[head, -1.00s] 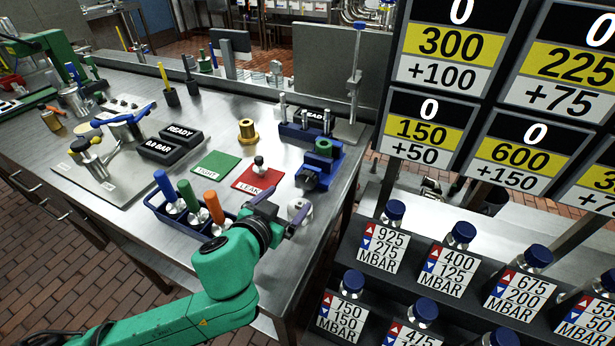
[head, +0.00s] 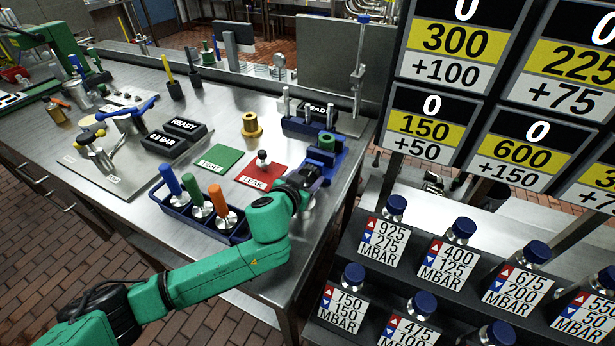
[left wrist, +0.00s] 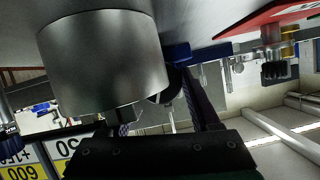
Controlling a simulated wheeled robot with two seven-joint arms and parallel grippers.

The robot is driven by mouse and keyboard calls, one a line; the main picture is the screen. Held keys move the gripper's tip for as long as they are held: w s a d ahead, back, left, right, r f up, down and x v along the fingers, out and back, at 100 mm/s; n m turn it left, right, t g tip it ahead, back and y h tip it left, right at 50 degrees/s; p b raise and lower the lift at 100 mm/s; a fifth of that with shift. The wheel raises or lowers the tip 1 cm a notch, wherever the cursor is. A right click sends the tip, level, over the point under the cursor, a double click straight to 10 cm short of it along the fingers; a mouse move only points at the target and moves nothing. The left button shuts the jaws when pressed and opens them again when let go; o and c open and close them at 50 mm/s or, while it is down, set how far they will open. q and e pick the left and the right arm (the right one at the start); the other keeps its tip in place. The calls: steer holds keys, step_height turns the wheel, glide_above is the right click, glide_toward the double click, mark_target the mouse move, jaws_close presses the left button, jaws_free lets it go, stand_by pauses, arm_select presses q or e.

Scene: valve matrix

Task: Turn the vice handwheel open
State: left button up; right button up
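The blue vice (head: 326,158) stands near the right edge of the steel table, with a green piece (head: 327,141) in its jaws. The pale grey handwheel (head: 310,199) is at its near side, mostly hidden behind my left gripper in the head view. It looks like the large grey cylinder (left wrist: 100,62) filling the upper left of the left wrist view. My left gripper (head: 311,178) is right at the vice and handwheel. Its dark fingers (left wrist: 160,100) look apart, one partly behind the cylinder; I cannot tell whether they touch it. My right gripper is not in view.
A blue tray (head: 180,217) with several coloured-handled tools stands left of my arm. A red LEAK mat (head: 270,172) with a small fitting, a green mat (head: 220,158) and a brass part (head: 251,125) lie behind. Blue-capped bottles fill the rack (head: 350,242) at right.

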arm_select(q)
steer(key=shift+n+h, duration=0.3)
steer(key=shift+n, duration=0.2)
steer(key=shift+r+n+g+h+p, duration=0.2)
steer(key=shift+n+g+h+p, duration=0.2)
steer(key=shift+n+h+p, duration=0.45)
steer(key=shift+n+p, duration=0.4)
steer(key=shift+n, duration=0.05)
steer(key=shift+f, duration=0.15)
steer(key=o, duration=1.4)
steer(key=shift+s+a, duration=0.1)
steer(key=shift+a, duration=0.05)
steer(key=b+v, duration=0.1)
steer(key=v, duration=1.3)
steer(key=shift+a+f+b, duration=0.1)
steer(key=shift+b, duration=0.3)
